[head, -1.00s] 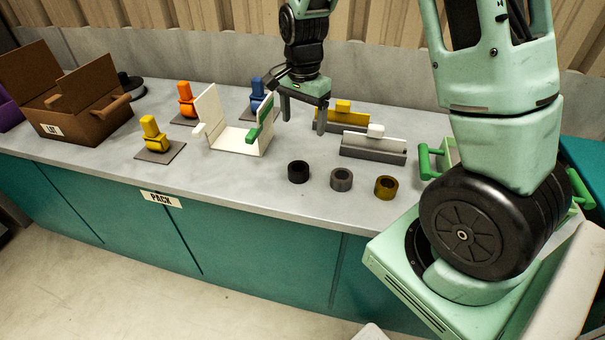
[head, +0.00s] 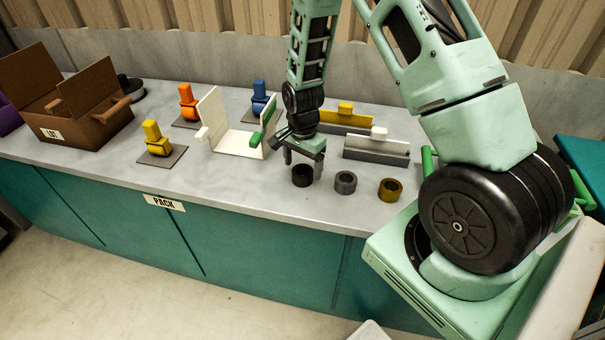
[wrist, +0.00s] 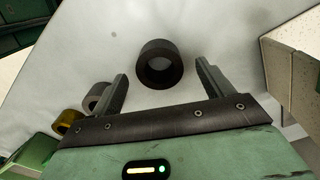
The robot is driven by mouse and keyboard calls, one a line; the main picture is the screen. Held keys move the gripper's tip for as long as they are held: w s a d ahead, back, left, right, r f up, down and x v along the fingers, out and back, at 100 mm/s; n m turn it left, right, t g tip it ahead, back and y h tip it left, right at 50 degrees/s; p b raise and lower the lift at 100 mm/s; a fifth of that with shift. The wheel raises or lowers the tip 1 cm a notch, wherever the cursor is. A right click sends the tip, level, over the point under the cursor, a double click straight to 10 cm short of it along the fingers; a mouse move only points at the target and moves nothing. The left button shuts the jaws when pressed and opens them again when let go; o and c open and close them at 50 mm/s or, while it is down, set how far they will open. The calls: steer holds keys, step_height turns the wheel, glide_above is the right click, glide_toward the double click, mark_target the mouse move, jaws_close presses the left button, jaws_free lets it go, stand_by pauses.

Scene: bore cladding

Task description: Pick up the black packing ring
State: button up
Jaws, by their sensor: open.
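The black packing ring (head: 302,176) lies flat on the grey worktop (head: 230,188), near its front edge. My gripper (head: 303,166) is open just above it, one finger towards each side of the ring in the head view. In the wrist view the black ring (wrist: 159,64) shows between and beyond the tips of my gripper (wrist: 160,70), with clear space at both sides. Nothing is held. A grey ring (head: 345,182) and a brass-coloured ring (head: 390,190) lie in a row to its right.
A white bracket (head: 236,140) with a green handle stands left of my gripper. A grey block (head: 376,150) and a yellow-topped block (head: 345,120) stand behind the rings. A brown box (head: 75,125) is at the far left. The worktop left of the black ring is clear.

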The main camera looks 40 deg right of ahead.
steer(key=shift+f, duration=1.45)
steer(key=c, duration=1.3)
steer(key=shift+o, duration=0.2)
steer(key=shift+r, duration=0.1)
